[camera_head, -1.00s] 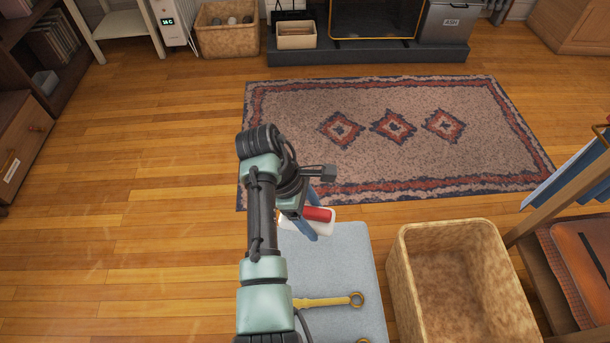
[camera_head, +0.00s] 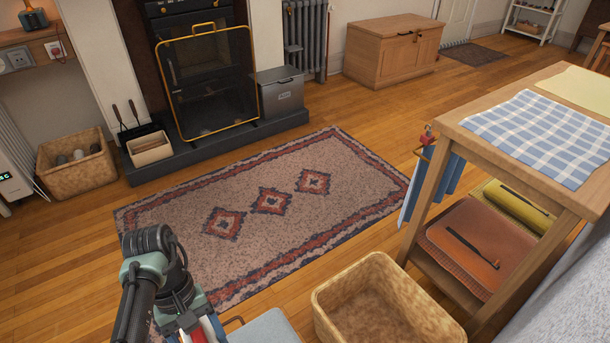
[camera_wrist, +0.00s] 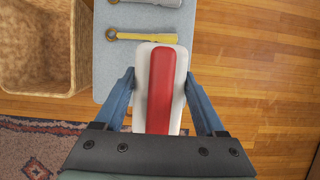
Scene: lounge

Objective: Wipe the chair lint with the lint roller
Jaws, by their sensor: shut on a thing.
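My gripper (camera_wrist: 160,75) is shut around the sides of a white block with a raised red strip (camera_wrist: 167,90). I cannot tell for sure whether this is the lint roller. In the head view only part of the block (camera_head: 198,334) shows at the bottom edge. In the wrist view it appears over the end of a pale grey padded surface (camera_wrist: 105,60); whether it touches is unclear. A yellow tool with a ring end (camera_wrist: 140,37) and a grey-handled tool (camera_wrist: 150,3) lie on that surface. No lint is discernible and no chair is clearly identifiable.
An open wicker basket (camera_head: 325,318) stands right of the padded surface. A wooden table (camera_head: 455,118) with a checked cloth (camera_head: 535,135) and a lower shelf stands further right. A patterned rug (camera_head: 180,212) covers the open floor ahead, before the stove (camera_head: 205,80).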

